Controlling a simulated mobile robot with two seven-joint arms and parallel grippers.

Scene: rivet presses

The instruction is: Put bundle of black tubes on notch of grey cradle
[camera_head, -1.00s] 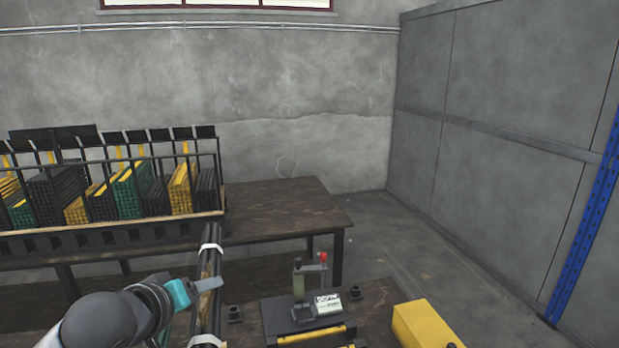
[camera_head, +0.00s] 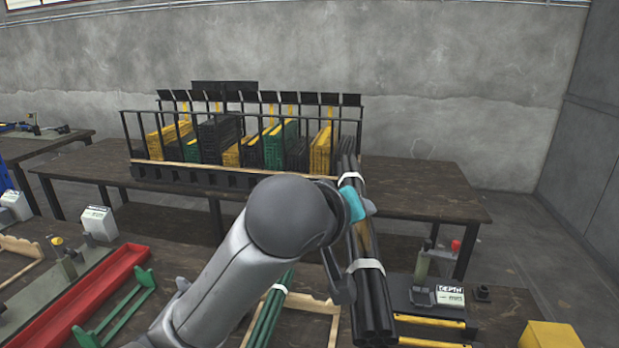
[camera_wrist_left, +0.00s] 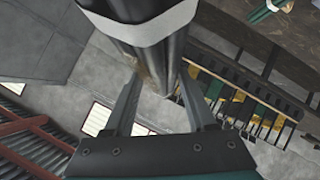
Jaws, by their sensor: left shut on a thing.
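The bundle of black tubes (camera_head: 372,310) has two white bands and stands steeply tilted in the head view, above the front work table. My left gripper (camera_head: 362,210) is shut on it between the bands. In the left wrist view the bundle (camera_wrist_left: 150,58) lies between the two fingers (camera_wrist_left: 158,90), with one white band close to the camera. I cannot pick out a grey cradle for certain; my left arm hides part of the table. My right gripper is not in view.
A green cradle (camera_head: 118,312) and a red tray (camera_head: 80,305) are at the front left. A banded green tube bundle (camera_head: 270,312) lies beside my arm. A press with a labelled box (camera_head: 450,297) and a yellow block (camera_head: 549,335) are at right.

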